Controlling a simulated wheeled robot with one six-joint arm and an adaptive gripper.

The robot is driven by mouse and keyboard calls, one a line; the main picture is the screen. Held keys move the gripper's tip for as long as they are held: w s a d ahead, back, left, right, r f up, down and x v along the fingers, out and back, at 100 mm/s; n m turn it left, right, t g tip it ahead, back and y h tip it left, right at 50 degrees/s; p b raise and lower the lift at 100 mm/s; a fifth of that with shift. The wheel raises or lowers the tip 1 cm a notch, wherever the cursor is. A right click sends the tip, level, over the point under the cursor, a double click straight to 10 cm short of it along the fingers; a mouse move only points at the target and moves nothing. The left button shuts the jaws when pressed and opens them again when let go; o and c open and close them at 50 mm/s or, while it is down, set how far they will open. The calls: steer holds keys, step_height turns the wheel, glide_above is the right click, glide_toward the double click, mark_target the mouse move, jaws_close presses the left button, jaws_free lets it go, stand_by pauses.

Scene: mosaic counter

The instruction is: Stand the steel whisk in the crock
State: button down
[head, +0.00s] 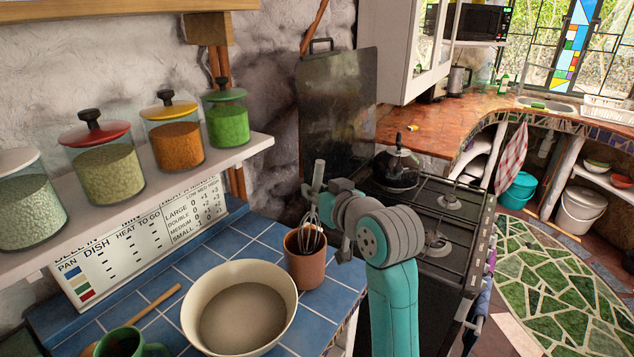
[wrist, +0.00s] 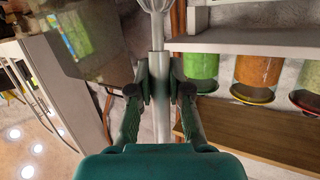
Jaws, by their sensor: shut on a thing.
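The steel whisk (head: 319,174) is upright with its handle up and its wire loops down. My gripper (head: 325,192) is shut on the handle, above the crock. The terracotta crock (head: 306,267) stands upright on the blue tiles. In the head view the lower wires overlap the crock's mouth and appear to be inside it; how deep they reach is hidden. In the wrist view my gripper (wrist: 159,88) has a finger on each side of the whisk's handle (wrist: 161,115), and the start of the wires shows at the top edge.
A cream bowl (head: 284,282) stands close left of the crock, with a green mug (head: 152,349) and wooden spoon (head: 158,302) farther left. A shelf (head: 150,192) of glass jars hangs above. The black stove (head: 435,233) with a kettle (head: 397,167) is to the right.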

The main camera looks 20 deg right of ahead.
mark_target(314, 210)
steer(key=shift+w+a+f, duration=0.15)
steer(key=shift+f, duration=1.05)
steer(key=shift+w+a+f, duration=0.1)
steer(key=shift+w+f, duration=0.05)
steer(key=shift+f, duration=1)
steer(key=shift+c, duration=1.2)
jaws_free()
steer(key=shift+r, duration=5)
